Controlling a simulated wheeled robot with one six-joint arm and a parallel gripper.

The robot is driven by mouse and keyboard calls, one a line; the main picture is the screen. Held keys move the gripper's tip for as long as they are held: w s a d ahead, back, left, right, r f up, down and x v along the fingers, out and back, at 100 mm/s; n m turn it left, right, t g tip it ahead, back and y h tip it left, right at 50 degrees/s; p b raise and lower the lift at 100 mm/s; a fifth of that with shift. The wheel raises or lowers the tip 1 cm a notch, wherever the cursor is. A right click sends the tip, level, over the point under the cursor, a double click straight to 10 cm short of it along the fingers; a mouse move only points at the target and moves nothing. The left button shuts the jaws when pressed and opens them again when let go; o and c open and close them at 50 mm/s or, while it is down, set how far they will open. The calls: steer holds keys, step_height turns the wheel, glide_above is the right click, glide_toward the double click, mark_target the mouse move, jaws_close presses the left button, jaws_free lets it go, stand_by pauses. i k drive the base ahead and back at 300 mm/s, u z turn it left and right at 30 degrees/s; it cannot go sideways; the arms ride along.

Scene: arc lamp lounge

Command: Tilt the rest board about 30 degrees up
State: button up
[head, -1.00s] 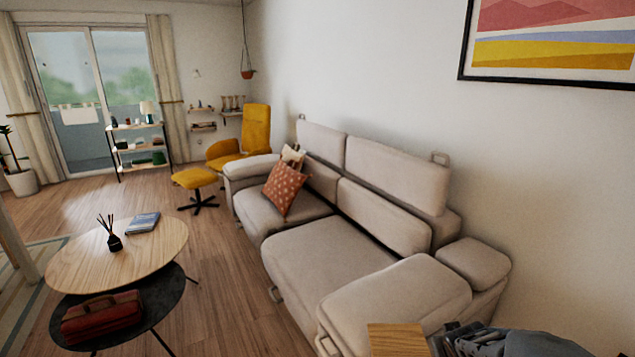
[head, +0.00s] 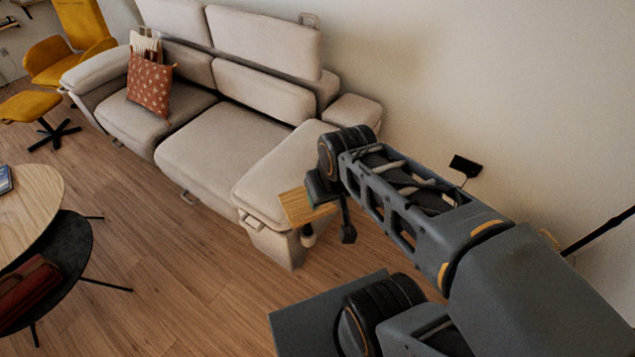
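A light wooden board (head: 300,207), which seems to be the rest board, lies beside the near end of the beige sofa (head: 215,135). It looks about flat. Its right end is hidden behind my arm. A small dark-and-pale piece (head: 308,237) shows just below the board; I cannot tell what it is. My gripper (head: 335,210) is at the board's right edge, at the end of my dark grey arm. Its fingers are small and partly covered by my wrist. I cannot tell whether it touches the board, or whether it is open or shut.
A round wooden table (head: 30,205) with a dark lower shelf (head: 60,265) stands at the left. A rust cushion (head: 150,85) sits on the sofa. A dark lamp-like piece (head: 465,165) is by the wall. Wood floor (head: 190,270) is clear between table and sofa.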

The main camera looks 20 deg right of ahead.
mark_target(295, 204)
steer(key=z, duration=1.3)
steer(key=k, duration=0.55)
steer(key=u, duration=1.6)
steer(key=i, duration=0.5)
steer(key=z, duration=0.1)
